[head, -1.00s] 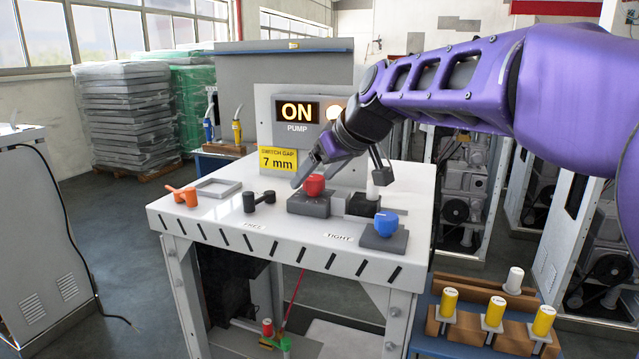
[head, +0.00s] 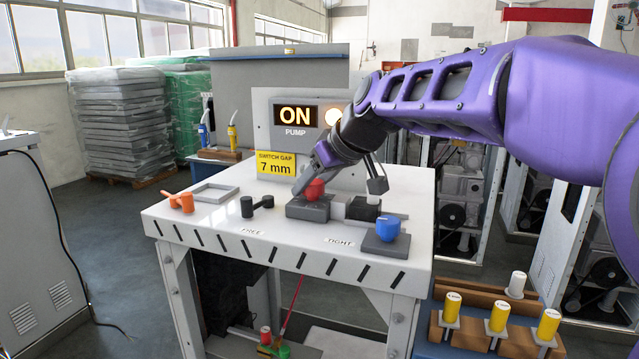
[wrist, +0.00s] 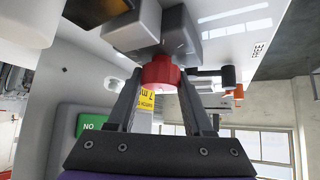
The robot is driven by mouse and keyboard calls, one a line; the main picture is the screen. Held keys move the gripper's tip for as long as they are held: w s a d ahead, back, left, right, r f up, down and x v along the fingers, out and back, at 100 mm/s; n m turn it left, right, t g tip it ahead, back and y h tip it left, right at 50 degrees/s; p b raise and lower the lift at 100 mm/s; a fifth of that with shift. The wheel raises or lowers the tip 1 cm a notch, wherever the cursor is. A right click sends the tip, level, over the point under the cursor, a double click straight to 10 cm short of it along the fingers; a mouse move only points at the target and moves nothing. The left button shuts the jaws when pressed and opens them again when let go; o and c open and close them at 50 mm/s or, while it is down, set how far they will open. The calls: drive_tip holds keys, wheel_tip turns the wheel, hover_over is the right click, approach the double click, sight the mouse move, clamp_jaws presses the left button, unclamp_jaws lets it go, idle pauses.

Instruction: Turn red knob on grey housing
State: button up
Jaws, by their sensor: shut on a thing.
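The red knob (head: 316,188) sits on top of the grey housing (head: 306,210) on the white table. My gripper (head: 308,179) comes down over the knob from behind and hides part of it in the head view. In the wrist view the red knob (wrist: 160,73) is between my two fingertips, with one finger on each side, so my gripper is shut on it. The housing also shows beyond the knob in the wrist view (wrist: 138,35). The turn angle of the knob is hard to read.
A blue knob (head: 387,226) on a grey base stands to the right. A black handle (head: 257,206) and an orange handle (head: 180,201) lie left. The display (head: 296,115) reads ON, above a yellow sign (head: 276,164) reading "SWITCH GAP 7 mm". The front table strip is clear.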

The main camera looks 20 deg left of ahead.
clamp_jaws()
drive_tip(key=shift+r+m+t+h+p, duration=0.1)
drive_tip(key=shift+m+t+h+p, duration=0.8)
drive_tip(key=shift+m, duration=0.5)
drive_tip(key=shift+m+t+h, duration=0.5)
drive_tip(key=shift+m+h, duration=0.1)
drive_tip(key=shift+m, duration=0.5)
drive_tip(key=o, duration=1.1)
unclamp_jaws()
